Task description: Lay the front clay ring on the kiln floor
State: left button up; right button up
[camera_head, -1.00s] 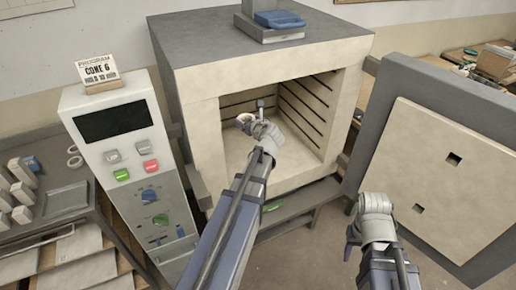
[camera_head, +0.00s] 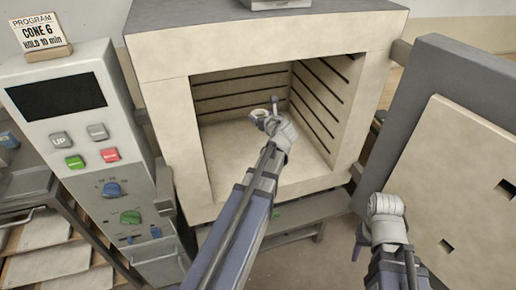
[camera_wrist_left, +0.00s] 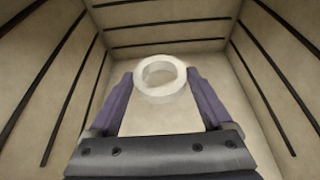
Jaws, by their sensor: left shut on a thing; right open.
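A pale clay ring (camera_wrist_left: 160,97) is held between the two fingers of my left gripper (camera_wrist_left: 161,76) in the left wrist view. In the head view the ring (camera_head: 258,115) shows only small, partly hidden by my left gripper (camera_head: 268,117), which is inside the open kiln chamber. The kiln floor (camera_head: 225,152) is pale and bare, and it also shows below the ring in the left wrist view (camera_wrist_left: 160,125). The ring appears to be above the floor; the gap is hard to judge. My right gripper (camera_head: 362,238) is open and empty, outside the kiln at the lower right.
Grooved chamber walls stand left, right and behind my left gripper. The kiln door (camera_head: 435,165) stands open at the right, near my right gripper. The control panel (camera_head: 90,150) stands left of the kiln, with a program card (camera_head: 41,36) on top.

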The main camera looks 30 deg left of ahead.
pick_arm(q)
jog(key=f+b, duration=1.6)
jog(key=f, duration=0.1)
jog(key=w+f+b, duration=0.1)
jog(key=f+b, duration=0.7)
jog(key=shift+a+f, duration=0.15)
jog(key=shift+f, duration=0.05)
jog(key=shift+f, duration=0.15)
jog(key=o, duration=1.2)
jog(key=shift+c, duration=0.2)
jog(key=shift+r, duration=0.25)
jog(key=p+v, duration=0.4)
jog(key=v, duration=0.8)
